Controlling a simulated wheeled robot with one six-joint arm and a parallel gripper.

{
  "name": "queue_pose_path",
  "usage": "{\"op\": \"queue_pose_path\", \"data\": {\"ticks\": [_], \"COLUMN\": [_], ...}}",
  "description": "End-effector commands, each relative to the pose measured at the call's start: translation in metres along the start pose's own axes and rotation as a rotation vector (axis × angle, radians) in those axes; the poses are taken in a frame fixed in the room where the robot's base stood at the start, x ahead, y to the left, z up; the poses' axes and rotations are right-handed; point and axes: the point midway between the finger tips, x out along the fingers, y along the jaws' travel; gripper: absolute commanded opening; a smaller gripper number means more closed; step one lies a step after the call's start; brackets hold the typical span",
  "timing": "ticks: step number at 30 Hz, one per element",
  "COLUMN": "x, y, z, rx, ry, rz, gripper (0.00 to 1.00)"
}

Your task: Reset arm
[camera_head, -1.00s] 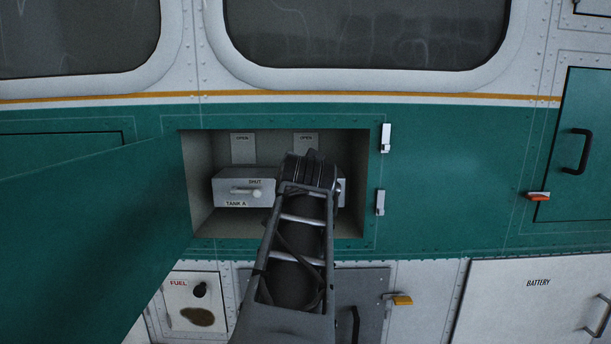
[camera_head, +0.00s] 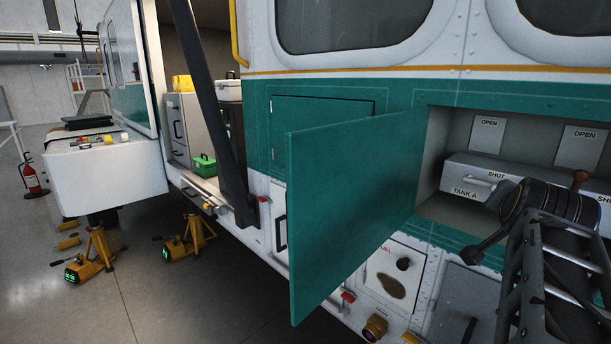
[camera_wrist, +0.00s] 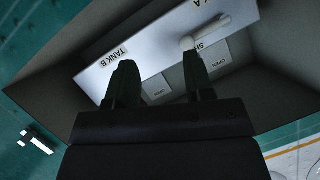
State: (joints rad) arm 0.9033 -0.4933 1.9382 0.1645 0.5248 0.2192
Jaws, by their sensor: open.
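My gripper (camera_wrist: 158,76) is open in the wrist view, its two dark fingers apart with nothing between them. It faces a recess in the green side panel. In the recess is a pale valve box (camera_wrist: 150,45) with TANK A and TANK B labels; a white handle (camera_wrist: 207,33) stands just past the right fingertip, and I cannot tell whether they touch. In the head view my arm is at the lower right, in front of the recess. The box (camera_head: 470,172) shows there with TANK A and SHUT labels; its right part is hidden by my arm.
The recess's green door (camera_head: 350,215) stands open, jutting out left of my arm. A FUEL panel (camera_head: 395,275) is below. Further left are yellow jacks (camera_head: 92,262), a white-sided platform (camera_head: 105,180), a green box (camera_head: 203,168) and a fire extinguisher (camera_head: 31,178).

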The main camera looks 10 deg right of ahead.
Motion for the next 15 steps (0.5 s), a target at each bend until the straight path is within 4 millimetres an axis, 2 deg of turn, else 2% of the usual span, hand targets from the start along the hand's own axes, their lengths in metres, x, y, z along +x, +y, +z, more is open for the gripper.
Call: {"op": "queue_pose_path", "data": {"ticks": [1,2,3,5,6,10,12,15], "x": [0.009,0.011,0.013,0.012,0.008,-0.014,-0.030,-0.054], "y": [-0.019,-0.028,-0.040,-0.055,-0.063,-0.076,-0.076,-0.069], "z": [0.038,0.061,0.091,0.138,0.168,0.256,0.295,0.345], "rx": [-0.061,-0.098,-0.154,-0.243,-0.307,-0.513,-0.626,-0.785], "ry": [-0.103,-0.162,-0.242,-0.359,-0.433,-0.645,-0.741,-0.863], "rz": [-0.044,-0.066,-0.096,-0.140,-0.169,-0.251,-0.289,-0.337], "gripper": [0.48,0.48,0.48,0.48,0.48,0.48,0.48,0.48]}}
